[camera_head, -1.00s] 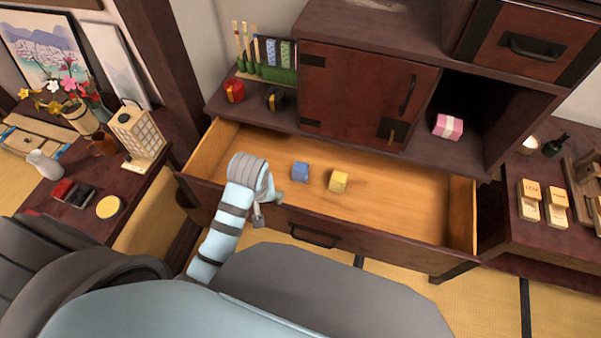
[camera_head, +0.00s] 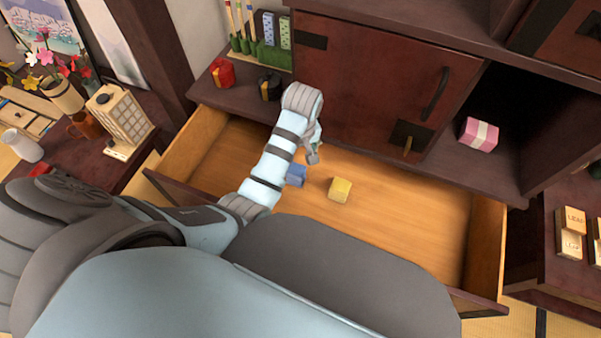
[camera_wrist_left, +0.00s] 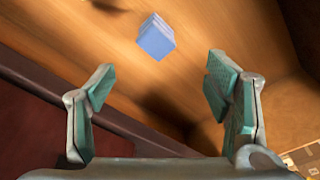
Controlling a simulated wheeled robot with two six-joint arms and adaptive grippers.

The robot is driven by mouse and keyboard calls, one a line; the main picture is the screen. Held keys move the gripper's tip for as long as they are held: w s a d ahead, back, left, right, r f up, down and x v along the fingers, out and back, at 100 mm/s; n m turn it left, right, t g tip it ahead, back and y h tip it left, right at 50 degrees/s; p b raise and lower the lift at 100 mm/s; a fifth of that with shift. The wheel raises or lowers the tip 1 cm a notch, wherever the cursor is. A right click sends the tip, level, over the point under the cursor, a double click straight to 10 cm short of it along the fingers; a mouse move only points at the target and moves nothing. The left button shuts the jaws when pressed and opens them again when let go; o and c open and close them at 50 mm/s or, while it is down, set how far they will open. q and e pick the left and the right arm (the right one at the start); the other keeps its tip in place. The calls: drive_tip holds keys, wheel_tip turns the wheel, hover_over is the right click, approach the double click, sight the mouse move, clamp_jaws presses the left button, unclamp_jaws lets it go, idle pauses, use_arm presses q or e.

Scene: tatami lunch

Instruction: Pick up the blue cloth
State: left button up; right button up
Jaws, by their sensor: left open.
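The blue cloth (camera_head: 296,175) is a small folded block lying on the floor of the open wooden drawer (camera_head: 400,215). In the head view my left arm partly covers it. In the left wrist view the blue cloth (camera_wrist_left: 155,38) lies ahead of the fingers, near the top centre, clear of both. My left gripper (camera_wrist_left: 160,98) is open and empty, with teal pads apart. In the head view the left gripper (camera_head: 314,150) is over the drawer, pointing down, mostly hidden by its own wrist. My right gripper does not show.
A yellow block (camera_head: 340,189) lies in the drawer, right of the cloth. The cabinet door (camera_head: 385,85) and shelf rise behind the drawer. A pink box (camera_head: 479,135) sits in the right cubby. The drawer's right half is clear.

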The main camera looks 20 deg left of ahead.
sight(296, 170)
use_arm(q)
drive_tip(key=f+b, duration=0.2)
drive_tip(key=f, duration=0.2)
drive_tip(key=w+a+f+b, duration=0.1)
drive_tip(key=f+b, duration=0.1)
drive_tip(key=f, duration=0.3)
drive_tip(key=w+f+b, duration=0.1)
drive_tip(key=f+b, duration=0.1)
drive_tip(key=f, duration=0.3)
drive_tip(key=shift+a+f, duration=0.15)
drive_tip(key=shift+a, duration=0.05)
drive_tip(key=shift+c, duration=0.8)
drive_tip(key=c, duration=1.2)
drive_tip(key=shift+r, duration=0.25)
